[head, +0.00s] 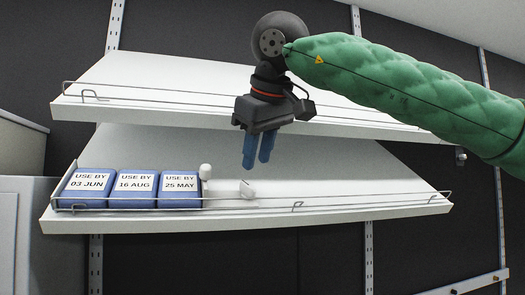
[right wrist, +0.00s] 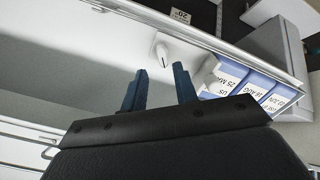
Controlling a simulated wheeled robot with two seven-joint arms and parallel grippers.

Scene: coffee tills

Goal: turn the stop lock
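A small white knob (head: 247,188), which looks like the stop lock, sits at the front rail of the lower shelf, right of the boxes. It shows in the right wrist view (right wrist: 162,50) beyond my fingertips, with a small dark mark on it. A second white rounded piece (head: 206,171) stands beside the rightmost box; I cannot tell if the two are joined. My right gripper (head: 256,164) points down above the knob, its blue fingers apart and empty. In the right wrist view the fingers (right wrist: 159,69) frame a gap short of the knob. My left gripper is not in view.
Three blue boxes (head: 133,199) with "USE BY" labels stand at the left of the lower shelf (head: 345,170). A wire rail (head: 330,203) runs along its front. The upper shelf (head: 160,85) lies behind my right gripper. The lower shelf's right part is bare.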

